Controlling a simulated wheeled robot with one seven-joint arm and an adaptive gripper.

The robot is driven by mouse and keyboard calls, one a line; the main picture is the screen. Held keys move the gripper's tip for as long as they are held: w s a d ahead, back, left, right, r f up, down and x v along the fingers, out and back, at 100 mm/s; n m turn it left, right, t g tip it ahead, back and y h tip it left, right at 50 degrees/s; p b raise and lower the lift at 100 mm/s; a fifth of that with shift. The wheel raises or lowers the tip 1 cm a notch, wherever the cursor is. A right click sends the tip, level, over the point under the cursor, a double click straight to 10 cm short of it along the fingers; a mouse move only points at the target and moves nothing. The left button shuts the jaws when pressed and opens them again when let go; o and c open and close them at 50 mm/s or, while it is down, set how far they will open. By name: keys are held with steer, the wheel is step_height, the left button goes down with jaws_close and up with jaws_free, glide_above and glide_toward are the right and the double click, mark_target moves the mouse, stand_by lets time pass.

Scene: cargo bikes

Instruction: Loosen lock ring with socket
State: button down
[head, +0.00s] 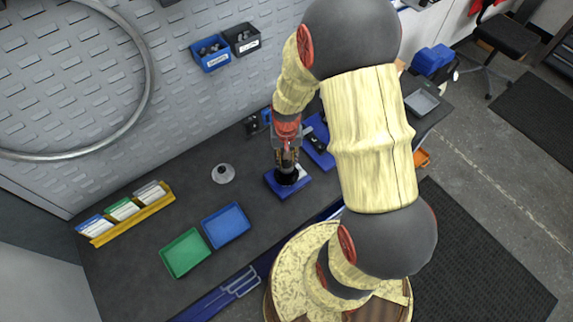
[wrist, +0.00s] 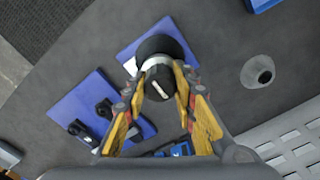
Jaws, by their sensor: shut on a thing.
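My gripper (head: 287,162) points down at a small blue plate (head: 273,185) on the dark bench. In the wrist view its yellow-sided fingers (wrist: 159,84) are shut on a black, round piece with a white mark, which I take to be the socket (wrist: 160,93). A silvery collar and a wider black round body (wrist: 158,44) are under it, on the blue plate (wrist: 126,58). Whether the socket touches the part below cannot be told. A pale grey round piece with a dark centre (head: 223,174) lies apart on the bench; I cannot tell whether it is a lock ring.
A second blue plate (wrist: 72,104) with black fittings lies beside the first. A blue tray (head: 226,225), a green tray (head: 186,254) and a yellow rack (head: 130,222) stand at the left. Bins (head: 211,53) hang on the grey pegboard. Bare bench lies around the pale round piece.

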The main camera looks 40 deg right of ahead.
steer(key=shift+f+b, duration=0.55)
steer(key=shift+f, duration=0.25)
stand_by(0.4)
steer(key=c, duration=2)
jaws_free()
steer(key=shift+c, duration=0.2)
jaws_close()
steer(key=shift+n, duration=0.8)
steer(key=shift+r, duration=0.1)
steer(key=shift+r+p, duration=0.75)
steer(key=shift+r, duration=0.25)
